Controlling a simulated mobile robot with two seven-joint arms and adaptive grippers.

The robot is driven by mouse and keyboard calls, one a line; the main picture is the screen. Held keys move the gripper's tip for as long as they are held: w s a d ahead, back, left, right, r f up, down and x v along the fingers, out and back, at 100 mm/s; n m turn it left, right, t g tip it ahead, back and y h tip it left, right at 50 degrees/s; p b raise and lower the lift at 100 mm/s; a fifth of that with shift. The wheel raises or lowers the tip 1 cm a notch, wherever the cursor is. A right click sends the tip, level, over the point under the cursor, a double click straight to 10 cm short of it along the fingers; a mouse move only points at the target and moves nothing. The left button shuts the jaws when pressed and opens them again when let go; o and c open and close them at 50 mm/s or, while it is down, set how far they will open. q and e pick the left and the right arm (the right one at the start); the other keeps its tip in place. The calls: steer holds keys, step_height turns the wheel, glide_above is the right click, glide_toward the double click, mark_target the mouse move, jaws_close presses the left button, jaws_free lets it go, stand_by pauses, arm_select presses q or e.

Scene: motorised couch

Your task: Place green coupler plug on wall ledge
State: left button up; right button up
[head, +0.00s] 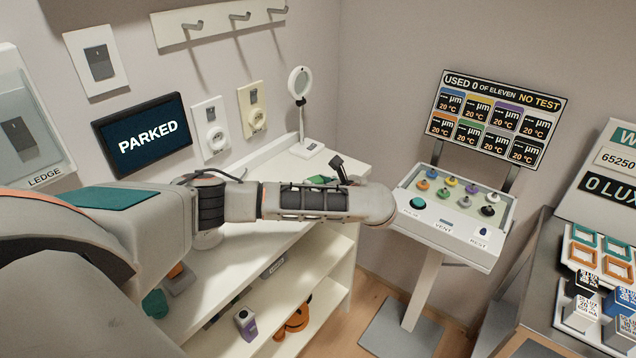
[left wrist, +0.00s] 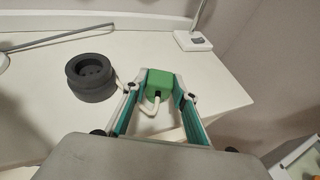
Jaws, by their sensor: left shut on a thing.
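The green coupler plug (left wrist: 160,84) is a small green block with a white cord. My left gripper (left wrist: 161,78) is shut on it, one teal finger on each side, above the white top (left wrist: 35,107) of a shelf unit. In the head view my left gripper (head: 335,175) is mostly hidden behind my forearm; a little green shows beside it. A panel (head: 35,135) at the far left carries the word LEDGE (head: 45,178); the ledge itself is not clearly seen. My right gripper is not in view.
A dark round socket-like puck (left wrist: 91,77) stands left of the plug. A white lamp (head: 301,90) stands at the back corner of the shelf top. A console (head: 450,215) with coloured knobs stands to the right. Hooks (head: 235,17) and wall sockets (head: 213,128) are behind.

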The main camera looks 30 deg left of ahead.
arm_select(q)
steer(key=o, duration=1.1)
steer(key=shift+f, duration=0.15)
steer(key=shift+c, duration=0.2)
steer(key=shift+r, duration=0.2)
